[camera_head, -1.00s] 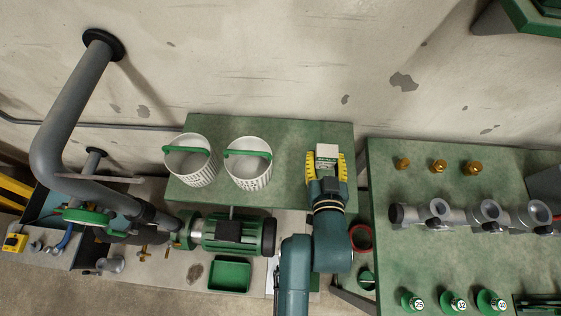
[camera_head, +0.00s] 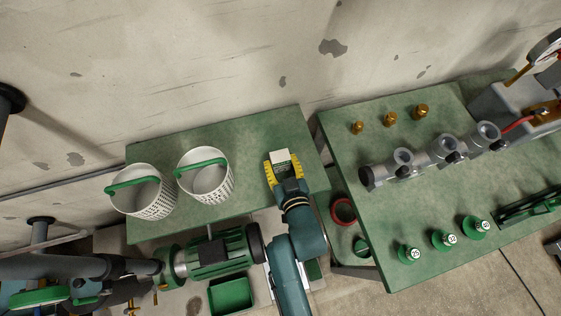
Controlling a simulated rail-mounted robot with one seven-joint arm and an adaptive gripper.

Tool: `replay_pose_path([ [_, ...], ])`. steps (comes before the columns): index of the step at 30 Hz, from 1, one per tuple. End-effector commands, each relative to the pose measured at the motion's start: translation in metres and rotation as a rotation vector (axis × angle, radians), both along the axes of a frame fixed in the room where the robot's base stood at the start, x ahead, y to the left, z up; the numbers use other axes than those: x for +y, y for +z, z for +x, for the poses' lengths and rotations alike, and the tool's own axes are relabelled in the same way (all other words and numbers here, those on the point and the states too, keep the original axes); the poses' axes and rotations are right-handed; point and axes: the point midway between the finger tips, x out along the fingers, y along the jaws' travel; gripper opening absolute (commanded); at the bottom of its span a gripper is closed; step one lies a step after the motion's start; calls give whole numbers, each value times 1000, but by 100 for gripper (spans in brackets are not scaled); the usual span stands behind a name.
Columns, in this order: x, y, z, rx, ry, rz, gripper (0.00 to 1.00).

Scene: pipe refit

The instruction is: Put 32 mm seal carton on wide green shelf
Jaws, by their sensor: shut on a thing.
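The seal carton (camera_head: 279,156) is a small pale box with a dark green label band; its size marking is too small to read now. My gripper (camera_head: 282,168), with yellow fingers, is shut on it, one finger on each side. They are over the right part of a green surface (camera_head: 245,140), which looks like the wide green shelf. I cannot tell whether the carton touches this surface or is held above it.
Two white baskets with green handles (camera_head: 139,192) (camera_head: 206,175) stand on the left of the shelf. A green motor (camera_head: 218,253) and green tray (camera_head: 229,295) lie in front. A green bench (camera_head: 440,175) with brass fittings, grey valves and green-based labelled parts is at right.

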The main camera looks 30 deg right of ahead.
Motion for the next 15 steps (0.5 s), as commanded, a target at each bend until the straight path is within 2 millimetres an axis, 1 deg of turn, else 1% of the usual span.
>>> replay_pose_path([
  [2, 0, -4, 0, 1, 0, 0, 16],
  [3, 0, -3, 0, 1, 0, 0, 57],
  [5, 0, -3, 0, 1, 0, 0, 69],
  [6, 0, -3, 0, 1, 0, 0, 76],
  [15, 0, -1, 0, 1, 0, 0, 76],
])
